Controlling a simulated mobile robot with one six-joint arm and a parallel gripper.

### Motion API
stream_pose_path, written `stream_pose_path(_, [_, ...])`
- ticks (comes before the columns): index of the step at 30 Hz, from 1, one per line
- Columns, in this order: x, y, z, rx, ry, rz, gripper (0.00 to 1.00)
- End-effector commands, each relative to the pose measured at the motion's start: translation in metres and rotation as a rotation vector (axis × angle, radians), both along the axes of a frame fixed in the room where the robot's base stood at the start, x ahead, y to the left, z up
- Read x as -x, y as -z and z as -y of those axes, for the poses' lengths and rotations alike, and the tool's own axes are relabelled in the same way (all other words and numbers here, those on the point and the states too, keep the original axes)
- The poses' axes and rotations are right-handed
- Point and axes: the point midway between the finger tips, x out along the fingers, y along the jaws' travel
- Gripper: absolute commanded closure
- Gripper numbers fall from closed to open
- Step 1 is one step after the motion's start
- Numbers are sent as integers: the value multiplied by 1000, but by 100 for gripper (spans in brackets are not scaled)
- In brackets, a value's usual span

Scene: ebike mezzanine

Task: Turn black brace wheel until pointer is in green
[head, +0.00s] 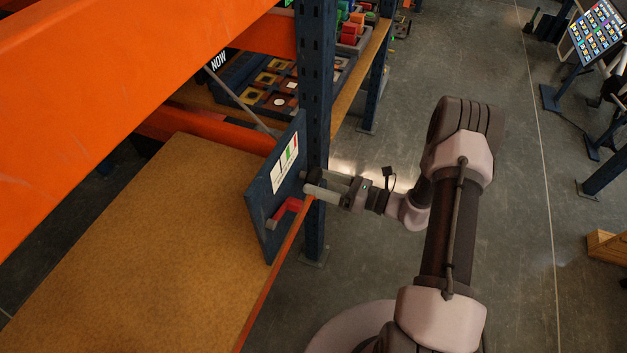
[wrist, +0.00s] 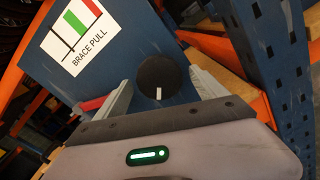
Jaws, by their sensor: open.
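The black brace wheel (wrist: 160,77) is a round knob with a white mark at its lower edge in the wrist view. It sits on a dark blue panel (head: 259,206). The panel's white "BRACE PULL" label (wrist: 81,36) carries black lines and red and green bars, and also shows in the head view (head: 285,163). I cannot clearly tell a pointer from the printed lines. My gripper (wrist: 160,84) is open, one finger on each side of the wheel. Contact cannot be told. In the head view my gripper (head: 318,184) is at the panel's right edge.
A red handle (head: 287,211) sticks out low on the panel. A blue upright (head: 315,90) stands close beside my gripper. An orange beam (head: 110,90) crosses above the wooden shelf (head: 130,240). Open grey floor (head: 510,200) lies to the right.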

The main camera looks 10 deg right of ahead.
Motion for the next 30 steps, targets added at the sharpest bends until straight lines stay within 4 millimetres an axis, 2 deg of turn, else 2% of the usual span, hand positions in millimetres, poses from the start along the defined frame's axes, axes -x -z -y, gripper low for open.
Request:
stream_pose_path(6, [-12, 0, -17, 0, -1, 0, 19])
stream_pose_path(14, [-13, 0, -18, 0, 0, 0, 19])
stream_pose_path(24, [-13, 0, -18, 1, 0, 1, 81])
stream_pose_path(30, [-13, 0, -18, 11, 0, 15, 81])
